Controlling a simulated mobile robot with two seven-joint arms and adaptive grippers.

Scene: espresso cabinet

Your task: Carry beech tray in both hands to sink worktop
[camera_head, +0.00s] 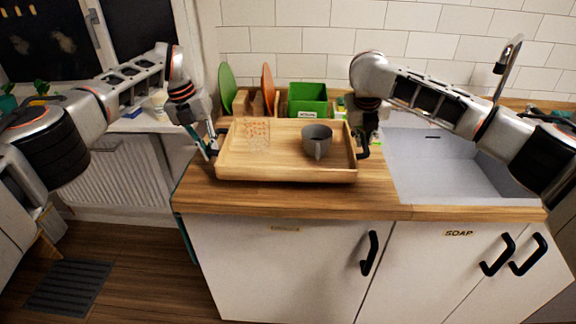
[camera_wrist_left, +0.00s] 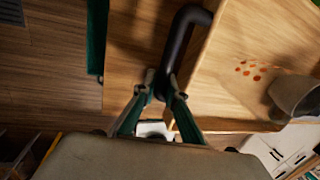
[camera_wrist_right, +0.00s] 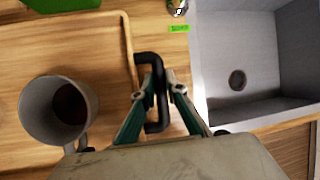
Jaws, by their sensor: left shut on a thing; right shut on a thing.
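The beech tray (camera_head: 285,172) is level over the wooden worktop (camera_head: 290,198), left of the sink. I cannot tell whether its base touches the worktop. My left gripper (camera_head: 210,150) is shut on the tray's black left handle, seen in the left wrist view (camera_wrist_left: 178,45). My right gripper (camera_head: 364,147) is shut on the black right handle, seen in the right wrist view (camera_wrist_right: 152,60). A grey mug (camera_head: 317,141) stands upright in the tray, with something dark inside. Orange-red spots (camera_head: 258,133) show at the tray's left; I cannot tell what carries them.
The grey sink (camera_head: 440,165) and its tap (camera_head: 508,65) are to the right. A green box (camera_head: 307,100), a green plate (camera_head: 227,88) and an orange plate (camera_head: 268,88) stand behind the tray. White cabinets are below. A strip of worktop is bare in front of the tray.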

